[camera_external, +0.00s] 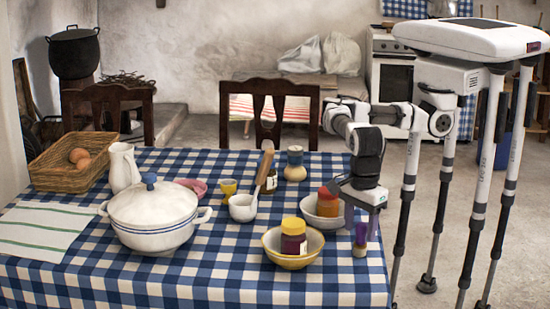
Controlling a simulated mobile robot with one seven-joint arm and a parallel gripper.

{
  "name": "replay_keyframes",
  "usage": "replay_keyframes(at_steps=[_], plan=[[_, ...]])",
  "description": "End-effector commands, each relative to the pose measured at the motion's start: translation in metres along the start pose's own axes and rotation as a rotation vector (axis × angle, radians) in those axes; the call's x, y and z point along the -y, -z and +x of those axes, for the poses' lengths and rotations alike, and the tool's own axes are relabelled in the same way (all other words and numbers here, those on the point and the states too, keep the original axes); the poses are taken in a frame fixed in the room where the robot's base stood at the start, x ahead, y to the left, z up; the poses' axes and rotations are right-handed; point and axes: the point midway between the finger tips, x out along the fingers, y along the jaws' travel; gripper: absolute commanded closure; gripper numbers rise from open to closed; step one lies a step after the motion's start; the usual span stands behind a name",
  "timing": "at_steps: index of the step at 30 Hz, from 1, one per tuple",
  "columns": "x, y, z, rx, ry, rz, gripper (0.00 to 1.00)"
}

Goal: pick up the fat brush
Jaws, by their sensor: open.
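A short, stubby object with a purple upper part and a yellowish lower end (360,248) stands upright near the table's right edge. It looks like the fat brush, but it is small and I cannot be sure. My gripper (361,222) points down over it from the right side of the table. Its fingers are open, one on each side of the object's upper part. I cannot tell whether either finger touches it.
Left of my gripper are a white bowl (312,215) with an orange-topped jar (327,201) and a yellow bowl (272,257) with a yellow-lidded jar (293,243). A mortar (242,208), dark bottle and lidded pot (153,215) stand further left. The front right tablecloth (345,285) is clear.

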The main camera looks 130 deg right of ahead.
Motion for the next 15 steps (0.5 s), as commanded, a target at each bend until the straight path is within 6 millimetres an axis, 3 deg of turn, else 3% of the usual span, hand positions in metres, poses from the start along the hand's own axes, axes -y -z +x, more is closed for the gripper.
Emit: replay_keyframes(at_steps=[15], plan=[[0.0, 0.007, 0.054, -0.001, -0.001, -0.001, 0.45]])
